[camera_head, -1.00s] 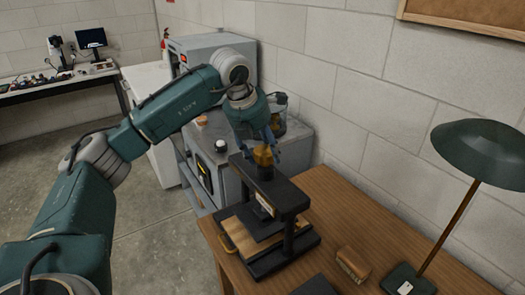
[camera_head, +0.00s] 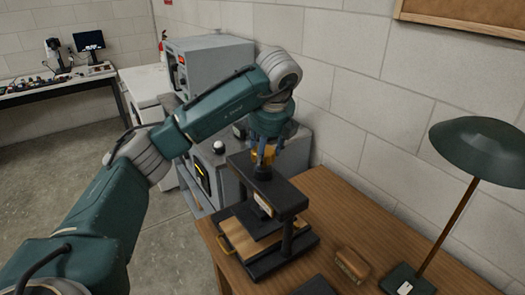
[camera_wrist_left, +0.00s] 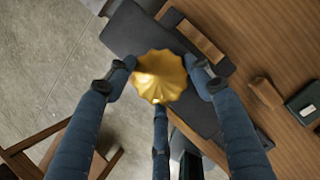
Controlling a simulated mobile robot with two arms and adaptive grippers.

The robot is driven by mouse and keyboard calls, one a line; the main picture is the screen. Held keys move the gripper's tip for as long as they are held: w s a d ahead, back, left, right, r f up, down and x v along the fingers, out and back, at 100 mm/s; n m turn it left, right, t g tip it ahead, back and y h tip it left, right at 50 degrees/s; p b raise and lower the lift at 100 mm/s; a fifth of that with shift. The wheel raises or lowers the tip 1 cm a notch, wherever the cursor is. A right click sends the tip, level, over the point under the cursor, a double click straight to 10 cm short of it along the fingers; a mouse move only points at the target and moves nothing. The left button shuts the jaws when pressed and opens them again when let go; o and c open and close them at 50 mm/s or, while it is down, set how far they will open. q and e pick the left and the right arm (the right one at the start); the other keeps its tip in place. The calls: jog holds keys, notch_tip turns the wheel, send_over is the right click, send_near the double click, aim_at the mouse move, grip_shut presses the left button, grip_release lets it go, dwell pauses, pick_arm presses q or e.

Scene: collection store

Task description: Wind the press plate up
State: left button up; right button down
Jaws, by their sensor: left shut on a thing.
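The black press (camera_head: 268,191) stands upright on the wooden table, with a ribbed golden knob (camera_head: 262,156) on top of its crossbeam. My left gripper (camera_head: 264,152) comes down from above with its fingers around the knob, shut on it. In the left wrist view the knob (camera_wrist_left: 159,77) sits between the blue-grey fingers over the black crossbeam (camera_wrist_left: 138,30). The dark press plate (camera_head: 262,221) shows below the crossbeam, low above the wooden board (camera_head: 238,236); the exact gap is hard to see. My right gripper is not in view.
The table (camera_head: 328,204) also holds a brown wooden block (camera_head: 352,264) and a green lamp (camera_head: 482,150) at the right. Grey machines (camera_head: 213,60) stand behind my left arm. A concrete-block wall runs along the back right. Open floor lies left of the table.

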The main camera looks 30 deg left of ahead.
pick_arm(q)
jog(key=n, duration=0.1)
jog(key=n+p, duration=0.1)
jog(key=r+n, duration=0.1)
jog(key=shift+w+g+y+p, duration=0.25)
jog(key=shift+g+y+p, duration=0.05)
jog(key=n+g+p, duration=0.1)
jog(key=n+p, duration=0.2)
jog(key=shift+w+n+y, duration=0.15)
jog(key=shift+n+y, duration=0.15)
jog(key=shift+n+g+p, duration=0.6)
jog(key=shift+n+p, duration=0.05)
jog(key=shift+n, duration=0.45)
jog(key=shift+w+f+n+g+p, duration=0.15)
jog(key=shift+n+g+p, duration=0.35)
jog(key=shift+n, duration=0.6)
jog(key=o, duration=1.1)
jog(key=shift+f, duration=0.2)
